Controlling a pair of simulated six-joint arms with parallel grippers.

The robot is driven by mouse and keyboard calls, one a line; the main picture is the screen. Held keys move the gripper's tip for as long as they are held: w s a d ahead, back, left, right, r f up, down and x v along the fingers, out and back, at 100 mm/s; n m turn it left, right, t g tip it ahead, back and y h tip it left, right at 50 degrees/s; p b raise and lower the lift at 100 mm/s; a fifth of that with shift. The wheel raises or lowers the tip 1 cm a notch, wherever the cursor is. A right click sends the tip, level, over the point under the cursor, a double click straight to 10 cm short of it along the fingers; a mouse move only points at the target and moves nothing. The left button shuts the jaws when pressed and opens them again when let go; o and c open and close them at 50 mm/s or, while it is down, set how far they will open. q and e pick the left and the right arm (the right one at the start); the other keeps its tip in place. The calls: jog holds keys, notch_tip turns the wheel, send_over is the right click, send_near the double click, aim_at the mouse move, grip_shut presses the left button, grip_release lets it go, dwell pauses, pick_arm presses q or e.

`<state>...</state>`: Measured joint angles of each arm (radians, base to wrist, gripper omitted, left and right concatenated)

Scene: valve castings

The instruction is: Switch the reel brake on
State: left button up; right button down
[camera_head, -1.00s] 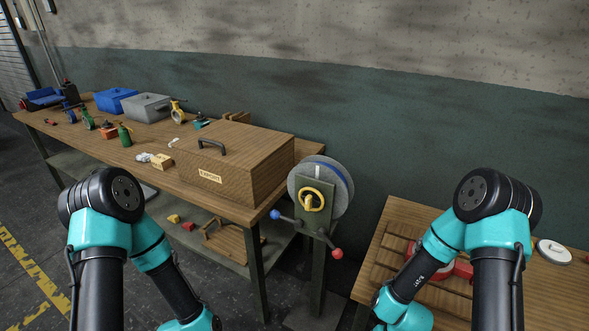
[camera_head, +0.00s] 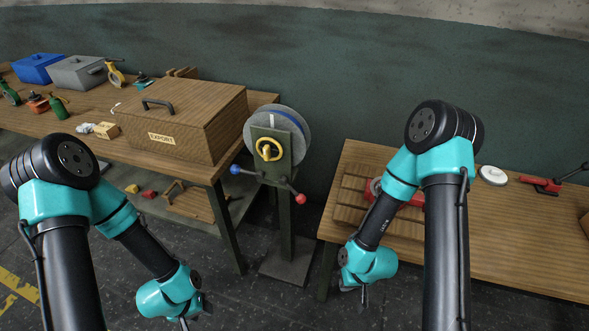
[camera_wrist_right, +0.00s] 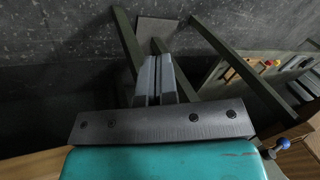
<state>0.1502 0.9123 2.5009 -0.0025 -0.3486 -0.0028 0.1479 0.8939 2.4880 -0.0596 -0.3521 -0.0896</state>
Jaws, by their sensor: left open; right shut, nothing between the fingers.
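The reel (camera_head: 290,128) is a grey drum with a blue band on a dark green post (camera_head: 285,215). A yellow handwheel (camera_head: 268,149) is on its front. Below it a crossbar lever has a blue knob (camera_head: 235,169) on the left and a red knob (camera_head: 300,199) on the right, lower. My left gripper (camera_head: 185,322) is at the bottom edge, left of and below the reel; it is open and partly cut off. My right gripper (camera_head: 364,296) is right of the post, clear of the lever. In the right wrist view its fingers (camera_wrist_right: 156,82) are shut and empty. That view also shows the blue knob (camera_wrist_right: 283,143).
A wooden EXPORT box (camera_head: 185,120) sits on the left bench, beside the reel. The right bench (camera_head: 480,240) holds a slatted wooden piece (camera_head: 350,195), a red part, a white disc (camera_head: 493,175) and a red tool (camera_head: 540,184). Floor around the post is open.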

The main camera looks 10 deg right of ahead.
aim_at(296, 193)
jog(key=w+a+r+n+t+y, duration=0.1)
jog(key=w+r+n+t+y, duration=0.2)
jog(key=w+r+n, duration=1.8)
jog(key=w+n+t, duration=0.2)
jog(key=n, duration=0.6)
jog(key=shift+a+r+n, duration=0.2)
jog(key=shift+r+n, duration=0.05)
jog(key=shift+n, duration=0.15)
jog(key=x, duration=1.4)
jog(key=shift+w+a+r, duration=0.15)
